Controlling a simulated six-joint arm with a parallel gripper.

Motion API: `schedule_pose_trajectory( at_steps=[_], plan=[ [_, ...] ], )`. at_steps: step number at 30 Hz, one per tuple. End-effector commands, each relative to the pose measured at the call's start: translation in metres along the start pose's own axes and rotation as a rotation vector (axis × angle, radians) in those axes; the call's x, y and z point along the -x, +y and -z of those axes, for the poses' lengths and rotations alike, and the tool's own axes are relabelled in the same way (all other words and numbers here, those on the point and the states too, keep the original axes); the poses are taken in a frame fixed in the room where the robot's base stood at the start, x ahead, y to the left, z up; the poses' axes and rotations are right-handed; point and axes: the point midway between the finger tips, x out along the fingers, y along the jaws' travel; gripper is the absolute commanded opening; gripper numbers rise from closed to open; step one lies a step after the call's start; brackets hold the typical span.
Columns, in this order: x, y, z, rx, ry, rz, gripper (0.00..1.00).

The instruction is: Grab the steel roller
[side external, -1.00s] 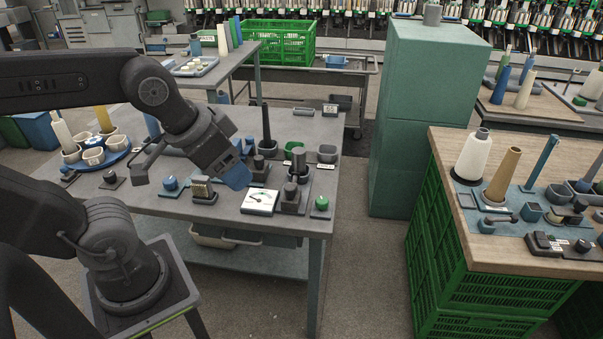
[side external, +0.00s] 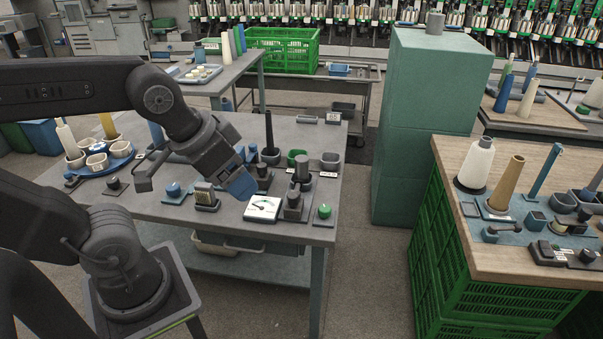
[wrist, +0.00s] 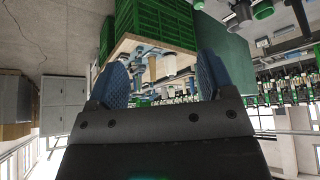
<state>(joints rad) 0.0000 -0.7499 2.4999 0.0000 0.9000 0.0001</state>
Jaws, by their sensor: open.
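I cannot tell for sure which thing is the steel roller. The far finger is mostly hidden in the side view.
A green cabinet (side external: 425,120) stands behind, and a wooden-topped table (side external: 450,160) with cones stands right. A floor gap separates the tables.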

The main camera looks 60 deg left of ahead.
Motion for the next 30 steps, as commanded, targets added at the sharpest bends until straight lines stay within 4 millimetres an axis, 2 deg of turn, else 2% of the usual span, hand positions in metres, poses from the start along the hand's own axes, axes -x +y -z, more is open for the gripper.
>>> schedule_pose_trajectory(
  at_steps=[4, 7, 11, 14, 18, 21, 25, 30],
  plan=[
    [-0.001, -0.001, 0.003, 0.004, -0.001, 0.002, 0.75],
    [-0.004, -0.006, 0.018, 0.024, -0.009, 0.013, 0.75],
    [-0.019, -0.023, 0.056, 0.075, -0.025, 0.039, 0.75],
    [-0.038, -0.043, 0.091, 0.123, -0.037, 0.063, 0.75],
    [-0.073, -0.080, 0.134, 0.192, -0.051, 0.096, 0.75],
    [-0.103, -0.112, 0.159, 0.241, -0.061, 0.120, 0.75],
    [-0.149, -0.158, 0.181, 0.305, -0.076, 0.148, 0.75],
    [-0.206, -0.214, 0.191, 0.377, -0.091, 0.180, 0.75]
  ],
)
